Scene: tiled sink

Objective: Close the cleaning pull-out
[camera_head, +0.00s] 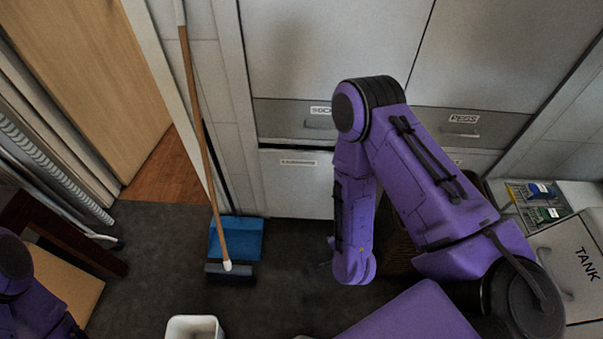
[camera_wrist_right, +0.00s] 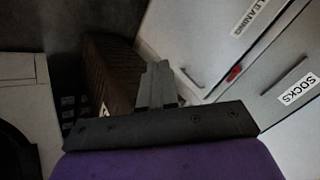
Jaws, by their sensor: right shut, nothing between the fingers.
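The cleaning pull-out (camera_head: 294,190) is the low pale front under the socks drawer (camera_head: 285,117) in the head view. A dark gap runs along its top edge, so it seems to stand slightly out; how far I cannot tell. In the right wrist view its front (camera_wrist_right: 190,45) carries the label and a grey handle (camera_wrist_right: 193,78). A small red item (camera_wrist_right: 234,73) shows at the gap. My right gripper (camera_wrist_right: 158,82) is shut and empty, close to that handle; contact is unclear. The arm hides it in the head view. My left gripper is out of view.
A broom (camera_head: 205,130) and blue dustpan (camera_head: 236,240) stand left of the pull-out. A dark woven basket (camera_wrist_right: 112,70) is beside my right gripper. A white bin (camera_head: 194,326) stands in front. A tray of bottles (camera_head: 538,205) and the tank front (camera_head: 575,258) are at right.

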